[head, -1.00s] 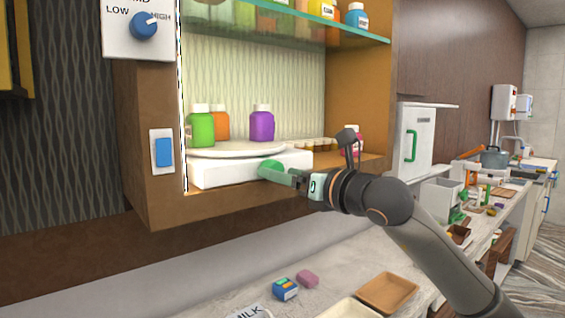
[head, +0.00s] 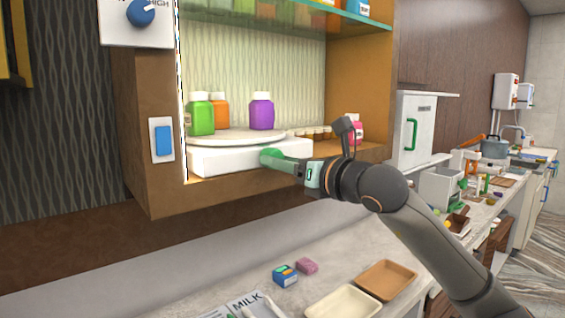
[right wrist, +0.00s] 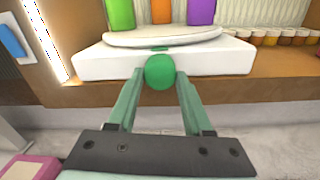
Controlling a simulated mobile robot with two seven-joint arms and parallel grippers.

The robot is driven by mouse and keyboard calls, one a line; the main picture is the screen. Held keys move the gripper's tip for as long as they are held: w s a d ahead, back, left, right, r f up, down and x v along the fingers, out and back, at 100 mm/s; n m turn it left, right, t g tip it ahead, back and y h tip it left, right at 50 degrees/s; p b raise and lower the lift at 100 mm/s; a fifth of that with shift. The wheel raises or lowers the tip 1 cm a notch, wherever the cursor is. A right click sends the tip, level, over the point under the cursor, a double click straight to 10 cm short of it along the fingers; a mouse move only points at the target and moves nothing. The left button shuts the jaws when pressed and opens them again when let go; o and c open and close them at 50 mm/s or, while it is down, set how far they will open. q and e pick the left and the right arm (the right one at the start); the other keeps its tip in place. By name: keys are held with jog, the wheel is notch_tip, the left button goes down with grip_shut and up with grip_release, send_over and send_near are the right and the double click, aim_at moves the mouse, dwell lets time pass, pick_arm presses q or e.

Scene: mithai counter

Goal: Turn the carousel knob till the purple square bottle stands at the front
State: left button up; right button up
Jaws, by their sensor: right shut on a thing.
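The carousel is a white round plate (head: 235,138) on a white box base (head: 222,160) in the wall cabinet. On the plate stand a green bottle (head: 201,115) at the left, an orange bottle (head: 220,111) partly behind it, and the purple square bottle (head: 262,112) at the right. All three are upright; the wrist view shows only their lower parts. The round green knob (right wrist: 160,71) is on the front of the base. My right gripper (right wrist: 160,80) has its green fingers on both sides of the knob and is shut on it. My left gripper is not in view.
A glass shelf (head: 290,14) with more bottles hangs above. Several small jars (head: 315,132) and a pink bottle (head: 355,131) stand at the right in the cabinet. Below, the counter holds a blue carton (head: 285,276), a brown tray (head: 386,280) and a cream tray (head: 343,303).

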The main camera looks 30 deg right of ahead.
grip_shut()
jog(key=shift+n, duration=0.4)
jog(key=n+b, duration=0.2)
jog(key=n, duration=1.4)
jog(key=shift+r+n, duration=0.15)
jog(key=shift+n, duration=0.15)
